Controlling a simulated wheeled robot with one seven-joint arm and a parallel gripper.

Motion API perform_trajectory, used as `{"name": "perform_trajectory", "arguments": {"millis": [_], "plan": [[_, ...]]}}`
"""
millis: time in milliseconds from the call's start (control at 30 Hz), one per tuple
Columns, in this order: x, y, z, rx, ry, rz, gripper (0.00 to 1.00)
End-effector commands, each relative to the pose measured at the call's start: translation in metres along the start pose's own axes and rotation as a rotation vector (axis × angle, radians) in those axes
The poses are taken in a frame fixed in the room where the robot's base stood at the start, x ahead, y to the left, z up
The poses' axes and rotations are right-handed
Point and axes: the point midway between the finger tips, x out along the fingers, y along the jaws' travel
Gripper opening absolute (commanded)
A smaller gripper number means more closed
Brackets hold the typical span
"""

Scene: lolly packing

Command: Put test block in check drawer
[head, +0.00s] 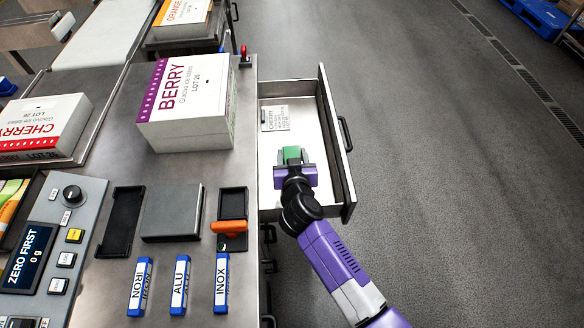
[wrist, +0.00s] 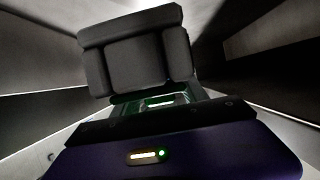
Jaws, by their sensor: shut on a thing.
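The check drawer (head: 337,150) is pulled out at the right side of the bench. A pale label card lies on its floor towards the back. My gripper (head: 291,156) reaches down inside the drawer, near its front half. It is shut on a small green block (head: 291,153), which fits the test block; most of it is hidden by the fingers. In the wrist view my gripper (wrist: 137,62) shows as dark finger pads, with a little green at their base. I cannot tell whether the block touches the drawer floor.
The bench left of the drawer holds a BERRY box (head: 187,108), a grey plate (head: 172,212), an orange-handled piece (head: 229,227) and IRON, ALU and INOX bars (head: 180,286). The drawer walls stand close around my gripper.

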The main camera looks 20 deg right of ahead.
Motion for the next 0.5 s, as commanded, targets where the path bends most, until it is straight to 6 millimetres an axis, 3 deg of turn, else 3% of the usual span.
{"name": "perform_trajectory", "arguments": {"millis": [167,367,500], "plan": [[0.005,-0.001,0.011,0.0,0.002,-0.001,0.0],[0.017,0.0,0.038,0.0,0.001,-0.001,0.0],[0.018,0.0,0.04,0.001,0.003,0.0,0.0]]}}
